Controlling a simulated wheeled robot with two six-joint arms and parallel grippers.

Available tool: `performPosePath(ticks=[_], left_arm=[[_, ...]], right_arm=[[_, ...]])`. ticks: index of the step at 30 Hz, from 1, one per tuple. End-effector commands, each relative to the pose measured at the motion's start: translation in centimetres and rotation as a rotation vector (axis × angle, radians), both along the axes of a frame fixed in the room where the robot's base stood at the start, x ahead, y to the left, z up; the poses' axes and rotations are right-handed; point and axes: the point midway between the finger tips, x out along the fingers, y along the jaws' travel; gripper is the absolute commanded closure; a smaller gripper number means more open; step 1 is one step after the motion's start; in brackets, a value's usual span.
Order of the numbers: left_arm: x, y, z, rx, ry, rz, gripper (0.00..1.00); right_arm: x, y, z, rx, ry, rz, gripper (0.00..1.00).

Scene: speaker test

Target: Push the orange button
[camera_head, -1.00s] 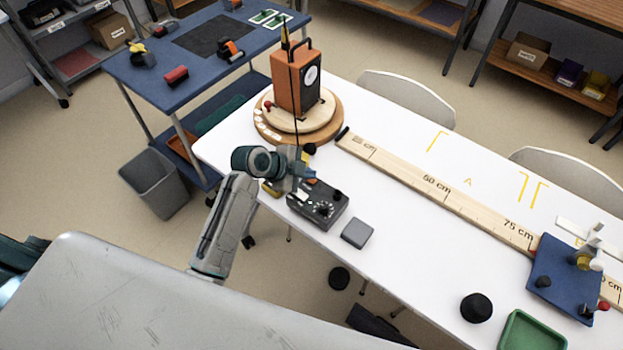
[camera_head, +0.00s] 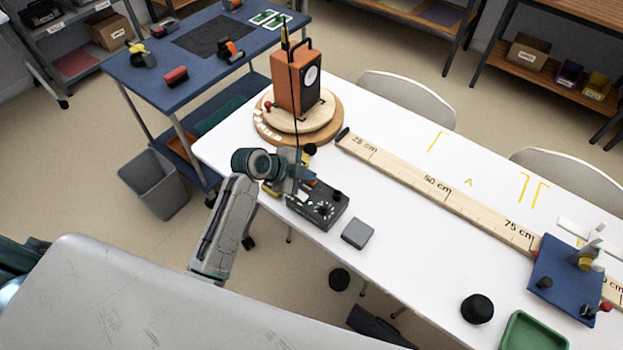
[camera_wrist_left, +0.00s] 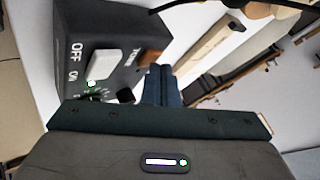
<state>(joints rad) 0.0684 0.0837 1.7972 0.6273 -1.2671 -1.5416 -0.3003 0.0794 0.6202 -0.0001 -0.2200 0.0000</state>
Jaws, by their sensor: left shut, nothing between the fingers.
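The black control box (camera_head: 322,205) sits on the white table, with a white switch (camera_wrist_left: 103,66) marked OFF and ON, a small green light (camera_wrist_left: 91,83) and knobs on its top. The orange button (camera_wrist_left: 150,57) shows in the left wrist view near the TONE label, partly behind my fingertips. My left gripper (camera_head: 303,171) is at the box's far left end, low over its top. Its fingers (camera_wrist_left: 161,84) are shut and empty, with their tips beside the orange button; I cannot tell whether they touch it. My right gripper is out of view.
An orange speaker (camera_head: 296,82) stands on a round wooden turntable (camera_head: 333,122) behind the box. A long wooden ruler (camera_head: 430,183) runs to the right. A small grey block (camera_head: 357,233) lies right of the box. The table's front edge is close.

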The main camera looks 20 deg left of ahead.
Motion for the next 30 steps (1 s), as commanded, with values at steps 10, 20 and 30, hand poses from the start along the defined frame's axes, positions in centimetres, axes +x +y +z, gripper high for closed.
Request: performPosePath(ticks=[10,20,30], left_arm=[[0.0,0.0,-0.1,0.000,0.001,-0.001,1.00],[0.0,0.0,1.6,0.000,0.000,0.000,1.00],[0.0,0.0,1.7,0.000,0.000,0.000,1.00]], right_arm=[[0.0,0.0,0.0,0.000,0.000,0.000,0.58],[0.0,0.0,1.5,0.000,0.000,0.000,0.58],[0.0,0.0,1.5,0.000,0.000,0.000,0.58]])
